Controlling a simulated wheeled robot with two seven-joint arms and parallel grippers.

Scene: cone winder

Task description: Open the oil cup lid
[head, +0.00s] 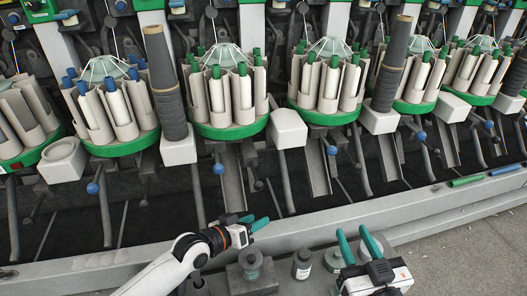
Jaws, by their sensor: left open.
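A small dark grey cup-like fitting (250,262) sits on a grey block at the bottom centre; it looks like the oil cup, and I cannot tell its lid's state. My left gripper (252,221) is above it, apart from it, with teal fingers spread and nothing between them. My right gripper (358,242) is to the right, its two teal fingers pointing up and apart, with nothing seen between them.
A dark bottle with a pale label (302,266) stands right of the fitting. A grey round container (335,259) is beside my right gripper. A pale machine rail (320,229) runs behind. Green carousels (227,129) with pale tubes line the back. Floor is clear at right.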

